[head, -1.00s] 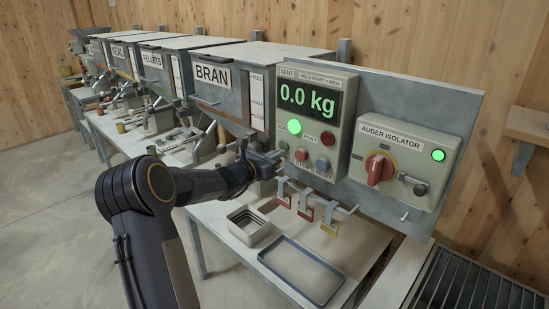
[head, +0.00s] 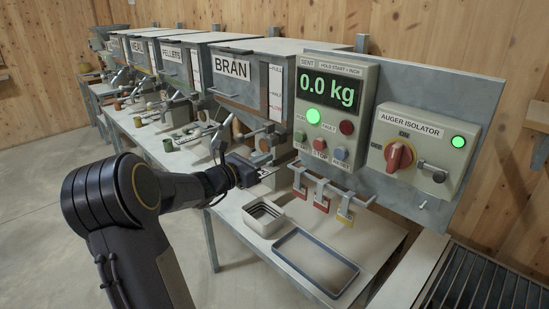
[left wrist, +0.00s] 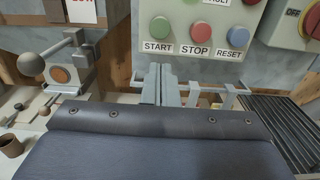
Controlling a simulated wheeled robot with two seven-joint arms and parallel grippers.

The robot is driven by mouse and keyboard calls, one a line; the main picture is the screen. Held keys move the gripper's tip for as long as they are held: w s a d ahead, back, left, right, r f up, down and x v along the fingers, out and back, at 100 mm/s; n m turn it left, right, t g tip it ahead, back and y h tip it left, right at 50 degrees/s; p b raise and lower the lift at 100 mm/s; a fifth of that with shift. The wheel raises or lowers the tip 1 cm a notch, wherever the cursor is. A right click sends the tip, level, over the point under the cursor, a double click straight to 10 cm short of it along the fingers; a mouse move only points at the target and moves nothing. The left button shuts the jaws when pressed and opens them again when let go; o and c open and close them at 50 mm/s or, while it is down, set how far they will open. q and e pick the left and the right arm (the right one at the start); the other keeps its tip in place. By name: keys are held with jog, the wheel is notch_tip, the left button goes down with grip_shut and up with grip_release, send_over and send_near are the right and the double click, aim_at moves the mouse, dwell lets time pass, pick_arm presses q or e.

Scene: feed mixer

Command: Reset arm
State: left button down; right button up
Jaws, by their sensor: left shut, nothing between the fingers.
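My left gripper (head: 268,174) is in front of the bench, below the BRAN hopper (head: 240,78) and to the lower left of the control box (head: 332,112). In the left wrist view its two fingers (left wrist: 161,84) are together with nothing between them, below the START button (left wrist: 159,28) and apart from the panel. The display reads 0.0 kg and a green lamp (head: 313,116) is lit above the buttons. My right gripper is in neither view.
Hooks with red and yellow tags (head: 322,204) hang under the control box. A square metal tin (head: 263,217) and a blue-rimmed tray (head: 315,265) stand on the bench. The auger isolator (head: 416,150) is at right, its lamp green. Open floor lies at left.

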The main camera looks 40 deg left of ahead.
pick_arm(q)
jog(key=shift+s+f, duration=0.1)
jog(key=shift+s, duration=0.35)
dwell(0.3)
jog(key=s+d+m+g+h, duration=0.2)
jog(key=s+d+m+g, duration=0.15)
jog(key=d+m, duration=0.4)
jog(key=s+d+m+g+h, duration=0.2)
jog(key=s+d+m, duration=0.2)
jog(key=d, duration=0.6)
jog(key=s+d+m+g+h, duration=0.2)
jog(key=s+d+m+g, duration=0.1)
jog(key=d+m, duration=0.4)
jog(key=s+d+f+m+g+y, duration=0.2)
jog(key=s+f+m, duration=0.3)
jog(key=s+m, duration=0.2)
jog(key=s+d+f+m+g+y, duration=0.2)
jog(key=s+d+f+m, duration=0.1)
jog(key=s+f+m, duration=0.2)
jog(key=s+m, duration=0.2)
jog(key=s, duration=0.2)
jog(key=shift+s+m, duration=0.2)
jog(key=shift+m, duration=0.15)
jog(key=shift+d+f, duration=0.1)
dwell(2.7)
